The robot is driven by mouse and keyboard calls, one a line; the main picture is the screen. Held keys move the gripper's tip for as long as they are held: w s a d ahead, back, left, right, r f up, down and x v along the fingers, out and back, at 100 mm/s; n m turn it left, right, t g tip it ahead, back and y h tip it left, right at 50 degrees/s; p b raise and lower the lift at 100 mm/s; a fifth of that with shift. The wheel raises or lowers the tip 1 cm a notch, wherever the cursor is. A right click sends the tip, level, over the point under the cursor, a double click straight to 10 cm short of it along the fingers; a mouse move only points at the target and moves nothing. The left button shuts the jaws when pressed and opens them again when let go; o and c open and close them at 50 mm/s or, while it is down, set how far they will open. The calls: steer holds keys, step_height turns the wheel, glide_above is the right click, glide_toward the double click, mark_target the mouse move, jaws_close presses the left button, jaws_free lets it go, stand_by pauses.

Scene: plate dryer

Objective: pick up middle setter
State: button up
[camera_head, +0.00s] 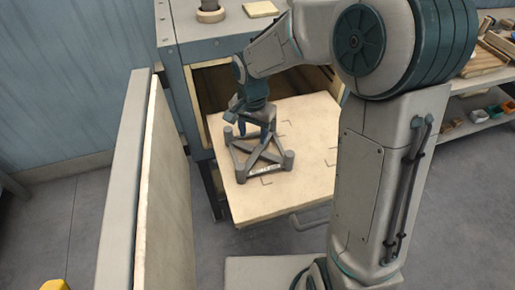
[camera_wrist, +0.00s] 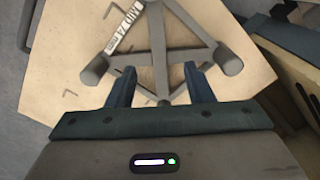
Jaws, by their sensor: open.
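The setter is a grey frame of crossing bars with short round posts at its corners (camera_head: 265,170), lying on a pale board (camera_head: 305,120). In the wrist view the setter (camera_wrist: 231,65) shows a white printed label on one bar. My gripper (camera_head: 255,131) is over the setter's far part, pointing down. In the wrist view its two fingers (camera_wrist: 160,88) are apart, with part of the setter's frame between them. I cannot tell whether either finger touches it. The gripper and arm hide part of the setter's far side.
The board sticks out of the open cabinet (camera_head: 185,75). An upright open door panel (camera_head: 165,190) stands to the left. Shelves with small items (camera_head: 480,118) are at the right. Corner marks are drawn on the board around the setter.

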mark_target(254, 156)
step_height(254, 156, down, 4)
steer(key=shift+r, duration=0.2)
steer(key=shift+s+f+p, duration=0.15)
steer(key=shift+f+p, duration=0.05)
steer(key=shift+f, duration=1.15)
steer(key=shift+s+f+p, duration=0.15)
steer(key=shift+f, duration=1.2)
jaws_close()
